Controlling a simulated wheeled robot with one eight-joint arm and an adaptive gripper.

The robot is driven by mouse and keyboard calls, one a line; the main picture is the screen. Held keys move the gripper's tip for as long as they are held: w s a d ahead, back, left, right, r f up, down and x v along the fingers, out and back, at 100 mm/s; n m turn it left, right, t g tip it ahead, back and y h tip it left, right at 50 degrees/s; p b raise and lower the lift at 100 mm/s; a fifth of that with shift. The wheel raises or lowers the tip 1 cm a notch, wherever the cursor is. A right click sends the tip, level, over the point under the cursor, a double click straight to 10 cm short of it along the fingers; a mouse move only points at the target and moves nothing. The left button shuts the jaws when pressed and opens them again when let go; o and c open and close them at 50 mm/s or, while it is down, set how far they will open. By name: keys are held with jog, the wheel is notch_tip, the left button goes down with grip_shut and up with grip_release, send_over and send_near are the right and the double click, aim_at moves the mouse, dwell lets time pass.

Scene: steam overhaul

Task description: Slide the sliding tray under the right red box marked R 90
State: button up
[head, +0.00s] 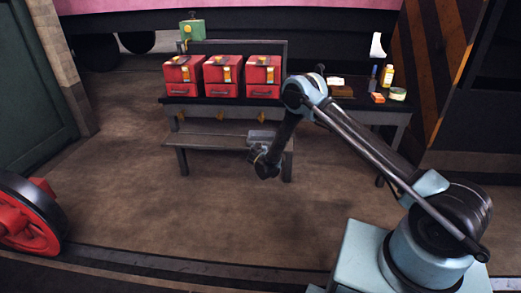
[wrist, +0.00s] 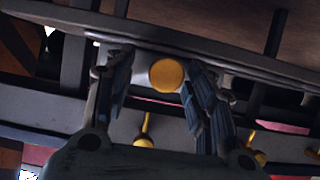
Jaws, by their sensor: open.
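Three red boxes stand in a row on the bench, the right red box (head: 263,76) among them. Their R markings are too small to read. A small grey piece, which looks like the sliding tray (head: 261,137), sits at the right part of the low shelf, roughly below the right red box. My gripper (head: 264,165) is at the shelf's front right. In the wrist view my open gripper (wrist: 163,92) has its fingers on either side of a round yellow knob (wrist: 166,76), apparently the tray's. I cannot tell whether the fingers touch it.
The low shelf (head: 210,141) runs left, with clear top there. Yellow spouts (head: 222,115) hang under the bench top; one also shows in the wrist view (wrist: 144,141). Bottles and tins (head: 387,77) stand at the bench's right. A red wheel (head: 28,222) is at far left.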

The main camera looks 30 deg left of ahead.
jog(key=v, duration=1.1)
jog(key=shift+s, duration=0.35)
jog(key=shift+d+r, duration=0.15)
